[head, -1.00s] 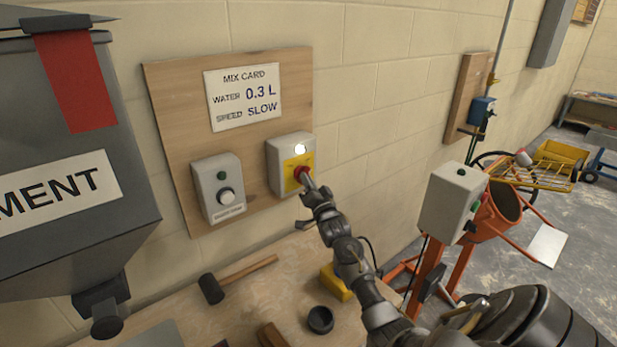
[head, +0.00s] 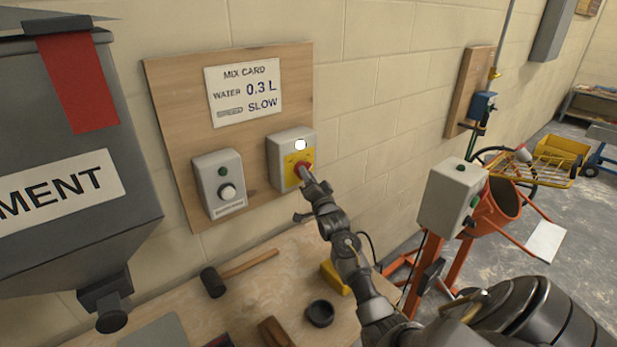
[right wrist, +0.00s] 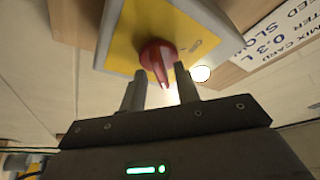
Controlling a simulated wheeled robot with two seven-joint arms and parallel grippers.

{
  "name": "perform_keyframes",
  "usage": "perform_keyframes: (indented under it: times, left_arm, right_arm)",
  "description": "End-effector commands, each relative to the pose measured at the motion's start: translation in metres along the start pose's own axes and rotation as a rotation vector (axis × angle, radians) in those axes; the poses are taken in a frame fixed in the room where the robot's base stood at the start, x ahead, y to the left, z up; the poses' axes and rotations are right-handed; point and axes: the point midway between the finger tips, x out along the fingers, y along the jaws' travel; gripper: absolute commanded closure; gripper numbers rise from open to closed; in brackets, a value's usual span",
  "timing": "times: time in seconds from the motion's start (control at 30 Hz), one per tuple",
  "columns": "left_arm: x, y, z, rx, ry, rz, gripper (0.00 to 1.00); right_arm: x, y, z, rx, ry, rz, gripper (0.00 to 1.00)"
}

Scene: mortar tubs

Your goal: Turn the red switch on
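The red switch (head: 301,168) is a rotary knob on the yellow face of a pale grey box (head: 280,163) on the wooden wall board. A round white lamp (head: 300,145) above it looks bright. My right gripper (head: 306,178) is at the switch, coming from below right. In the right wrist view the red knob (right wrist: 158,58) shows just ahead of and between the two fingertips (right wrist: 160,80), its pointer toward me. The fingers are apart with a gap beside the knob; I cannot tell whether either touches it. My left gripper is not in view.
A second grey box (head: 221,185) with a green button and a white knob is left of the switch. A mix card (head: 243,90) hangs above. A mallet (head: 214,283) and a black cup (head: 320,314) lie on the bench. An orange mixer (head: 495,205) stands right.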

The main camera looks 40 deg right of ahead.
Motion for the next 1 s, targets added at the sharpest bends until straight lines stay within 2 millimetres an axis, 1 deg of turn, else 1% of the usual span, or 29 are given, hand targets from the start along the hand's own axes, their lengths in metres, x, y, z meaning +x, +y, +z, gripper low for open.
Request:
perform_keyframes:
  times: [0.27, 0.37, 0.47, 0.7, 0.8, 0.9, 1.0]
  left_arm:
    - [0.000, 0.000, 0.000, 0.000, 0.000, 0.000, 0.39]
    - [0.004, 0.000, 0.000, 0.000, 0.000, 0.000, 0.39]
    - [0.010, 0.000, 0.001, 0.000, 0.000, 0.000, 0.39]
    - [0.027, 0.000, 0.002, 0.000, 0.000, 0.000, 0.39]
    - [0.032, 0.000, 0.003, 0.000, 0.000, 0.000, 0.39]
    - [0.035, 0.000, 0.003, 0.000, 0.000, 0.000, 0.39]
    - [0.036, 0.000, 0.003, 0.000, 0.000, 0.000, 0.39]
  right_arm:
    - [-0.001, 0.000, 0.001, -0.001, -0.001, -0.001, 0.67]
    - [-0.007, 0.001, 0.002, -0.001, -0.002, 0.000, 0.67]
    - [-0.022, 0.002, 0.003, 0.000, -0.002, -0.002, 0.67]
    - [-0.071, 0.003, 0.004, -0.001, -0.002, -0.001, 0.67]
    - [-0.087, 0.003, 0.003, -0.002, -0.002, 0.000, 0.67]
    - [-0.099, 0.002, 0.002, -0.001, -0.001, -0.001, 0.67]
    - [-0.106, 0.001, 0.001, -0.001, -0.001, 0.000, 0.67]
